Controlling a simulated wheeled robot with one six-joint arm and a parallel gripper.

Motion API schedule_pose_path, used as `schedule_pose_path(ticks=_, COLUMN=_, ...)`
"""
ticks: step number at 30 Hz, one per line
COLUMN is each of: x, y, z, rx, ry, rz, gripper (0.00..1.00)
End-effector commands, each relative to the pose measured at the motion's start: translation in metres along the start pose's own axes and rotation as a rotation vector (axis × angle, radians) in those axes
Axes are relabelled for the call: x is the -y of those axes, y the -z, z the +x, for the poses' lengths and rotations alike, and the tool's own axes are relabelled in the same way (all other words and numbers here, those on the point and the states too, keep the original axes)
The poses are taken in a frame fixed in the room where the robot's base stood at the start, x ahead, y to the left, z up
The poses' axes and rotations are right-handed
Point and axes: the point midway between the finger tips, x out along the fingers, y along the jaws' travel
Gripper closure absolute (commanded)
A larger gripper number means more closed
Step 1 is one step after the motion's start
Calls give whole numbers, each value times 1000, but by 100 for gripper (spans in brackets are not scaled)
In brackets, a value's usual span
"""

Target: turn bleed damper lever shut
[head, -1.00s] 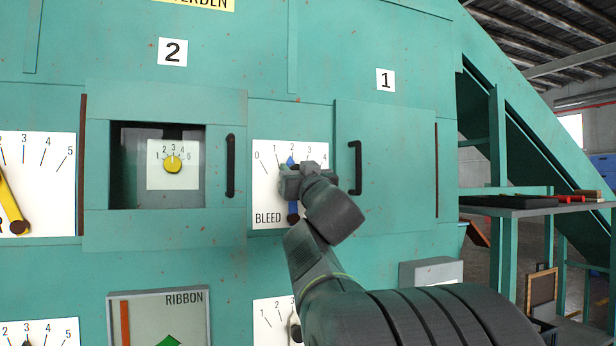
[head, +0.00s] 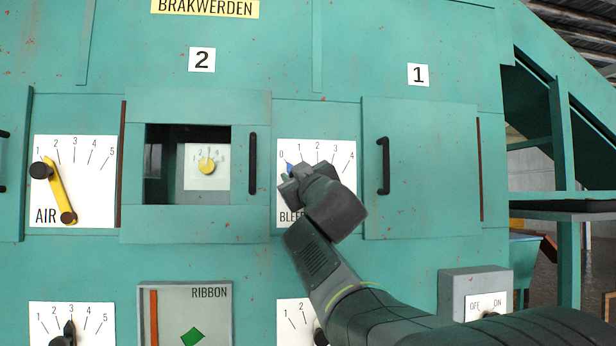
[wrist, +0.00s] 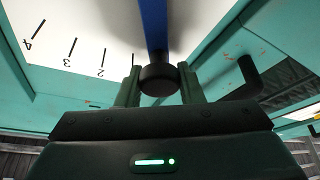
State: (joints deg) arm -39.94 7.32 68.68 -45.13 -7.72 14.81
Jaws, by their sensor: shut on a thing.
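The bleed dial (head: 346,182), a white plate marked 0 to 4, is on the green machine wall between panels 2 and 1. The blue bleed lever's tip (head: 289,168) points up and left, between 0 and 1 and nearer 0. My gripper (head: 292,188) covers most of the lever and part of the BLEED label. In the wrist view the blue lever (wrist: 155,28) runs up from a dark round knob (wrist: 159,78). My gripper (wrist: 160,90) is shut on this knob, with one finger on each side.
A black handle (head: 383,166) on panel 1 sticks out just right of the dial, and another handle (head: 253,164) is to its left. The yellow air lever (head: 60,190) stands at far left. An OFF/ON switch box (head: 472,296) is below right, near my arm.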

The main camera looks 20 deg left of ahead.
Motion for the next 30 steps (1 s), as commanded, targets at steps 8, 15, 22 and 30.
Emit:
schedule_pose_path(ticks=8, x=5, y=2, z=-4, rx=2, ry=8, rz=-17, gripper=100)
schedule_pose_path(ticks=15, x=6, y=1, z=-3, rx=3, ry=8, rz=-16, gripper=60)
schedule_pose_path(ticks=22, x=5, y=2, z=-3, rx=2, ry=7, rz=-15, gripper=46)
schedule_pose_path(ticks=30, x=4, y=3, z=-13, rx=0, ry=6, rz=-15, gripper=46)
